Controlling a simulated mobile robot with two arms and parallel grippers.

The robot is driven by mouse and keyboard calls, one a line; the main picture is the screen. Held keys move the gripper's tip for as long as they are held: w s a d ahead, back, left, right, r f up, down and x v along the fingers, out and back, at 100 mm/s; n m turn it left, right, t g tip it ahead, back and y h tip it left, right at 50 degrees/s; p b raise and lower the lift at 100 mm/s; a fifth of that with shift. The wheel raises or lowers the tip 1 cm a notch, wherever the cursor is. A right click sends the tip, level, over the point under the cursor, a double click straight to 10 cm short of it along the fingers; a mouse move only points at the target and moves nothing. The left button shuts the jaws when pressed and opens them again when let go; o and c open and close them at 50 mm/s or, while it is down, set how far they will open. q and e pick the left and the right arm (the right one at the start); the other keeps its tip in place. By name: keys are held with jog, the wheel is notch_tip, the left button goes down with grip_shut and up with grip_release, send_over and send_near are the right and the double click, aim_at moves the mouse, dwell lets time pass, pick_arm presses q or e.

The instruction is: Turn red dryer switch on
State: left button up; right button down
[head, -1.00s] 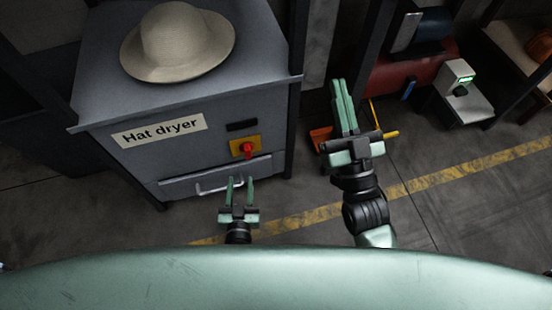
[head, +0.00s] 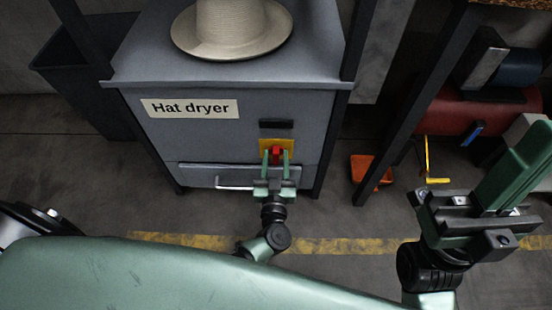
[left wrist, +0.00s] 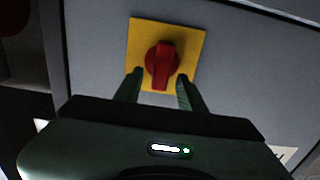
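The red dryer switch (head: 276,154) is a rotary knob on a yellow plate (head: 265,144) on the front of the grey hat dryer (head: 300,125). In the left wrist view the red knob (left wrist: 161,62) has its raised grip roughly upright. My left gripper (head: 276,157) is open in front of the switch. In the left wrist view its two fingertips (left wrist: 160,76) are on either side of the knob's lower part; contact cannot be told. My right gripper (head: 520,165) is at the right, away from the dryer, its fingers together with nothing visible between them.
A straw hat (head: 230,25) sits on the dryer. A drawer handle (head: 233,184) is below left of the switch. A dark post (head: 410,105), an orange object (head: 368,170) and a red tank (head: 480,118) are to the right. The floor before the dryer is clear.

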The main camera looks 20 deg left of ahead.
pick_arm(q)
jog(key=shift+w, duration=0.3)
grip_shut()
